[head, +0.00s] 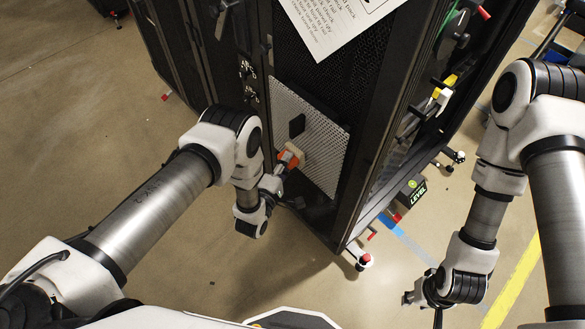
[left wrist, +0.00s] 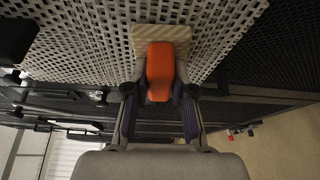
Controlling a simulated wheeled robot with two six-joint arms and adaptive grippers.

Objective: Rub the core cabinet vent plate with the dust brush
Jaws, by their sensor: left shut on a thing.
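The vent plate (head: 322,160) is a light grey perforated panel on the lower part of the dark cabinet; it also fills the upper part of the left wrist view (left wrist: 95,25). The dust brush (left wrist: 160,65) has an orange handle and a pale, cream head (left wrist: 160,38). My left gripper (left wrist: 160,95) is shut on the orange handle. The brush head lies against or very close to the plate; I cannot tell if it touches. In the head view the brush (head: 289,157) is at the plate's lower left part. My right gripper (head: 422,299) hangs low at the right, away from the cabinet, its fingers too small to judge.
The black cabinet (head: 350,215) stands on wheeled feet. A black block (head: 297,126) sticks out from the plate, above the brush. A printed sheet (head: 335,20) hangs higher up. A black box (head: 409,192) is at the cabinet's right side. The floor in front is open.

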